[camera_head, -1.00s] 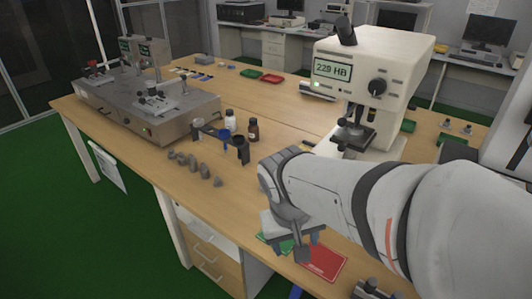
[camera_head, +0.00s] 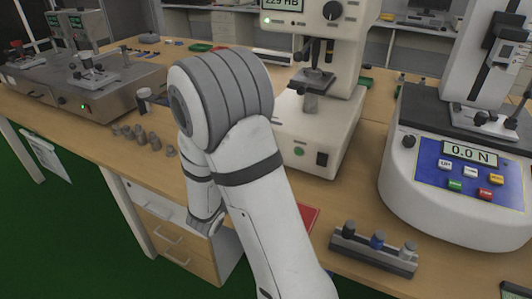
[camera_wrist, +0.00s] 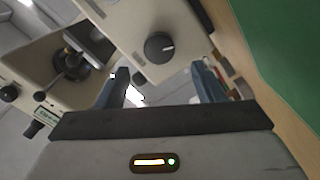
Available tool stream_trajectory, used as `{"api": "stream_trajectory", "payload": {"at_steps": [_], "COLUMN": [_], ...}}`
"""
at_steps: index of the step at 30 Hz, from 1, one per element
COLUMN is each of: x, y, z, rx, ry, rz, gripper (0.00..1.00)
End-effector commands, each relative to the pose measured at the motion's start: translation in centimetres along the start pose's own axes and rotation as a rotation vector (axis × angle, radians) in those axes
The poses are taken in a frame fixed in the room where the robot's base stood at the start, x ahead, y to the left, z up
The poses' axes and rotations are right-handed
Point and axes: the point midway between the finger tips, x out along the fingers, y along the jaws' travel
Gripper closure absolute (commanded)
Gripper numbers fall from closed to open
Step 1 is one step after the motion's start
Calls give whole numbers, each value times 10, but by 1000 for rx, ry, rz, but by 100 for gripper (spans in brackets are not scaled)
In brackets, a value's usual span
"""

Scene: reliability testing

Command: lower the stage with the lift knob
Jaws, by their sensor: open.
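The hardness tester (camera_head: 320,130) is cream with a green display, partly cut off at the top in the head view. Its small dark stage (camera_head: 312,77) sits on a grey column above the base. In the wrist view, a round black knob (camera_wrist: 158,47), apparently the lift knob, is on the side of the pale base, which appears tilted. My gripper (camera_wrist: 160,72) is open and empty; its two fingers point toward the knob, one on each side of it in the picture, apart from it. My arm hides the gripper and this knob in the head view.
A force tester (camera_head: 455,160) reading 0.0 N stands at the right. A red mat (camera_head: 310,215) lies partly behind my arm. Grey samples (camera_head: 140,136) and a metal machine (camera_head: 85,90) are at the left.

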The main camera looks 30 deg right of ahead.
Motion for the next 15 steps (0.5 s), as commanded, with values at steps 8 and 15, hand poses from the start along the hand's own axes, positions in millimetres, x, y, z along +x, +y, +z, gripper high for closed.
{"api": "stream_trajectory", "payload": {"at_steps": [8, 15], "x": [41, 70], "y": [1, 0], "z": [0, 0], "rx": [3, 2], "ry": [0, 1], "rz": [1, 0], "gripper": [38, 38]}}
